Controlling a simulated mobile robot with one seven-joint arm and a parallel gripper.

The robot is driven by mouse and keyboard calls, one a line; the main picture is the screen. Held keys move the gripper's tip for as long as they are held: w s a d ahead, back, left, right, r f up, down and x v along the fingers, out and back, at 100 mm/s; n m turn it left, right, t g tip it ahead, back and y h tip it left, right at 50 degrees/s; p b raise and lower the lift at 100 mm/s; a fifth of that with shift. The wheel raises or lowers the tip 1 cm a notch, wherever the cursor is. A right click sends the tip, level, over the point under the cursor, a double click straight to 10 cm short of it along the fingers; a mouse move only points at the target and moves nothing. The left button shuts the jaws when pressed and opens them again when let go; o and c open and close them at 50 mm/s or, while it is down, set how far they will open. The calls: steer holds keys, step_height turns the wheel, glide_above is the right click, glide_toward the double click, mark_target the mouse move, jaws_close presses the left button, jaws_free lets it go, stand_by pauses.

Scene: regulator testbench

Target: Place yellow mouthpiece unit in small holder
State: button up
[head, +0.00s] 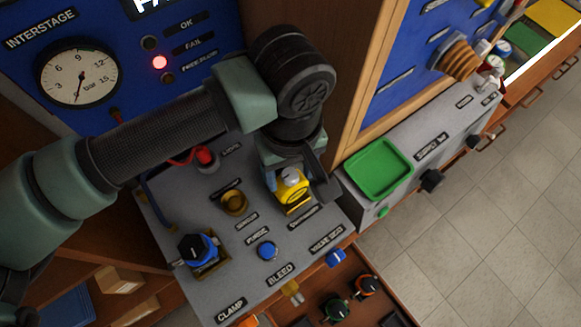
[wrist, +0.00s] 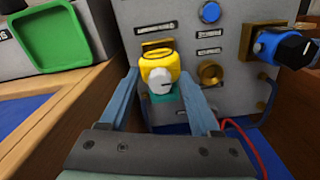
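The yellow mouthpiece unit (head: 291,186), with a pale grey round knob, is at the grey bench panel below my wrist. In the wrist view the yellow mouthpiece unit (wrist: 159,68) lies between the two blue fingers of my gripper (wrist: 159,76). The fingers stand either side of it with narrow gaps, so my gripper looks open around it. In the head view my gripper (head: 299,184) has one dark finger clearly apart from the unit. A small yellow holder (wrist: 157,44) shows just beyond the unit; whether the unit is seated in it cannot be told.
A brass ring socket (head: 234,202), a blue button (head: 267,250) and a blue-black knob (head: 197,249) are on the panel. A green tray (head: 379,168) sits to the right. An open drawer (head: 330,270) holds several small knobs. A red lamp (head: 159,62) glows.

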step_height(320, 180, up, 12)
steer(key=b, duration=0.1)
steer(key=shift+r, duration=0.15)
stand_by(0.4)
steer(key=shift+d, duration=0.1)
stand_by(0.3)
